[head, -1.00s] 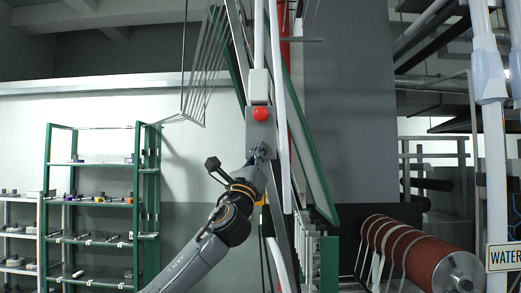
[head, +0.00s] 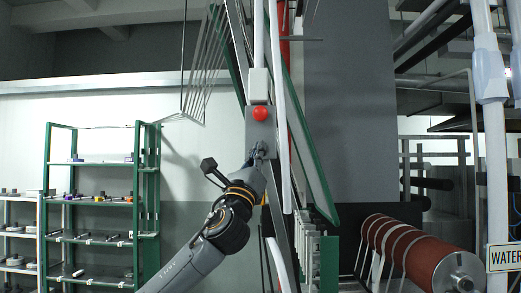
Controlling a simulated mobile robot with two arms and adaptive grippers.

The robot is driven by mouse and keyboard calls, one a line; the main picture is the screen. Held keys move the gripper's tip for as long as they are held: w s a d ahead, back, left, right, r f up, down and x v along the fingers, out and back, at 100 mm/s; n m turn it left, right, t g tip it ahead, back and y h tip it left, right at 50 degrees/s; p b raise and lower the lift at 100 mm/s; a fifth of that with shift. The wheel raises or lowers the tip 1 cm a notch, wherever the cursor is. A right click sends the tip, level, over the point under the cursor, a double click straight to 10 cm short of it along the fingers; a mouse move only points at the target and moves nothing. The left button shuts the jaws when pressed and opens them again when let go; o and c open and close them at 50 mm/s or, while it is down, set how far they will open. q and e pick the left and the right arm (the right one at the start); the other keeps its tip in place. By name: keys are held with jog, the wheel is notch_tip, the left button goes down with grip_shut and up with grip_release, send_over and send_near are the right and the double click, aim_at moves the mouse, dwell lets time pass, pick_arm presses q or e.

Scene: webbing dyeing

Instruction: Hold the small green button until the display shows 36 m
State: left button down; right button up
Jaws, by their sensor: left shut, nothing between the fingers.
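A grey control box (head: 259,127) hangs on a post in the middle of the head view, with a large red button (head: 260,113) near its top. My left gripper (head: 260,147) is shut and empty, with its fingertips at the lower part of the box. I cannot tell whether the tips touch it. The small green button is not visible; the gripper covers the lower face of the box. No display reading of metres can be made out. My right gripper is not in view.
A green-framed shelf rack (head: 100,200) with small items stands at the left. A large red-brown roller (head: 425,262) lies at the lower right. White pipes and slanted green machine frames surround the box. A WATER sign (head: 504,257) is at the right edge.

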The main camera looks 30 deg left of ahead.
pick_arm(q)
jog(key=s+d, duration=0.2)
jog(key=s, duration=0.1)
dwell(0.6)
